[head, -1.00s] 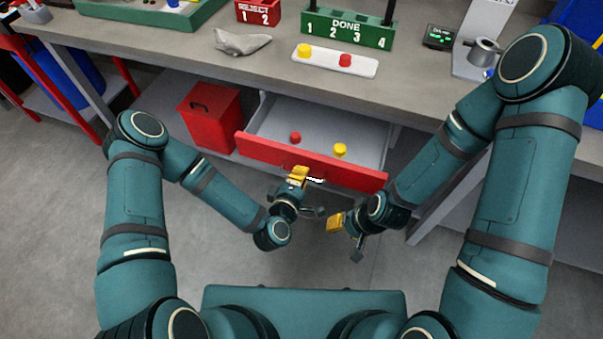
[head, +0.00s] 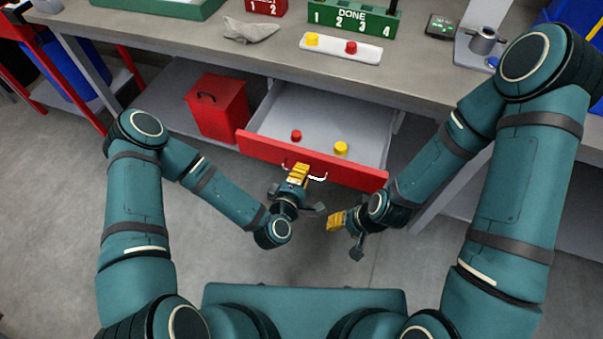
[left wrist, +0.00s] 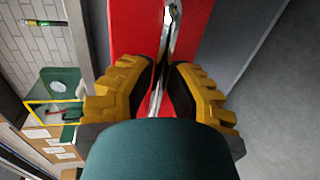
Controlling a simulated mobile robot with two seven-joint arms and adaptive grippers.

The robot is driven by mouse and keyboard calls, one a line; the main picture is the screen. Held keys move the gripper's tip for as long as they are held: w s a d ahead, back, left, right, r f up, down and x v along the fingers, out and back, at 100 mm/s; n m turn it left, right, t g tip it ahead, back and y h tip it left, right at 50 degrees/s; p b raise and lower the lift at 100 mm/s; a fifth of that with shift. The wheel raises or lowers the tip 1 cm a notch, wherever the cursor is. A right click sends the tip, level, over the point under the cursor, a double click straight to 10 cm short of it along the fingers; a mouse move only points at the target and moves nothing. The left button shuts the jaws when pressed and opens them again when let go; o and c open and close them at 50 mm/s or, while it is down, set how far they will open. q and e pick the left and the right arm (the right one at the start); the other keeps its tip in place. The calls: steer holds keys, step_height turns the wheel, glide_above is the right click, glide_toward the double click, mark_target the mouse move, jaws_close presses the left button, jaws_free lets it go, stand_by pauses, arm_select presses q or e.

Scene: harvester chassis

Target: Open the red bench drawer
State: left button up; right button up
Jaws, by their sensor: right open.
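The red bench drawer (head: 265,148) is pulled out from under the bench. Its grey inside holds a red knob-like piece (head: 296,135) and a yellow one (head: 341,148). My left gripper (head: 299,172) is at the drawer front, its yellow fingers close together on the metal handle (head: 318,178). In the left wrist view the handle (left wrist: 168,45) runs between the two finger tips (left wrist: 163,68), against the red front. The exact contact is partly hidden. My right gripper (head: 346,236) is open and empty, below and in front of the drawer's right half.
The grey bench top (head: 200,50) carries a white tray (head: 375,55) with yellow and red pieces, a green DONE rack (head: 352,20) and a grey cloth (head: 250,30). A red bin (head: 218,110) stands left of the drawer. The floor in front is clear.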

arm_select(q)
steer(key=o, duration=0.3)
steer(key=v, duration=0.7)
steer(key=shift+s, duration=0.3)
steer(key=s+a+f+m+g+y, duration=0.1)
steer(key=s+a+f+m+g, duration=0.4)
steer(key=m+g, duration=0.7)
steer(key=shift+s+a+m+g, duration=0.4)
steer(key=shift+s+a+g, duration=0.15)
steer(key=shift+a, duration=0.1)
